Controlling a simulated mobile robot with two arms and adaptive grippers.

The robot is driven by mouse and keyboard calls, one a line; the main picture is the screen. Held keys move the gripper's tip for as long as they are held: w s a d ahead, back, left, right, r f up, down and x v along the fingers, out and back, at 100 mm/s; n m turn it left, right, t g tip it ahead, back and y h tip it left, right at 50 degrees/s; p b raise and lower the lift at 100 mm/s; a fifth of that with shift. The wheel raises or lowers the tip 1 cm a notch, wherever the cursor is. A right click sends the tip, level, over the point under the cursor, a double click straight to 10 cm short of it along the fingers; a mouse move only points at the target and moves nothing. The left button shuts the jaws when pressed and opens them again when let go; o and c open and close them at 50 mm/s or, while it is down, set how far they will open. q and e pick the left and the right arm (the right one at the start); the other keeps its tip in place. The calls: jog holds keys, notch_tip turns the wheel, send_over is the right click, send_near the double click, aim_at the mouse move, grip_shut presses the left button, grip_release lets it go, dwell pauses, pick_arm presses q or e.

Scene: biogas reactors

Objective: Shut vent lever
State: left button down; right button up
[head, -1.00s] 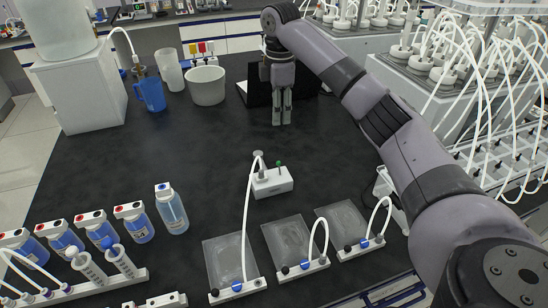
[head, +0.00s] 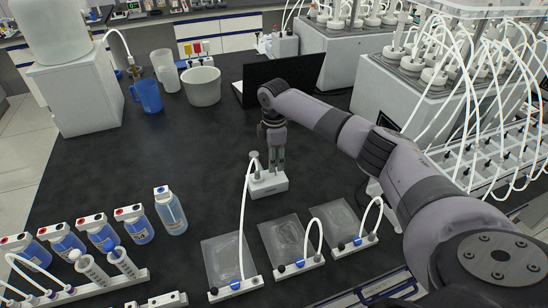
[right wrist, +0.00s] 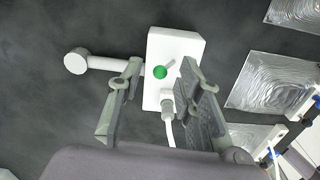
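The small white valve box (head: 267,186) stands on the black bench in the middle of the head view. In the right wrist view the box (right wrist: 186,43) has a green round hub (right wrist: 160,72) with a short grey lever (right wrist: 170,64) pointing up and right. In the head view my gripper hides the hub and lever. My right gripper (head: 275,162) is over the box, pointing down. In the right wrist view its fingers (right wrist: 168,72) are open, one on each side of the hub, with nothing held. My left gripper is not in view.
A white pipe with a round end (right wrist: 77,61) sticks out beside the box, and a white hose (head: 244,220) runs from it towards flat clear bags (head: 231,259). Blue-labelled bottles (head: 170,211) stand at left. The bench behind the box's left is clear.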

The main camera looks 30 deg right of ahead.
grip_shut()
dwell(0.5)
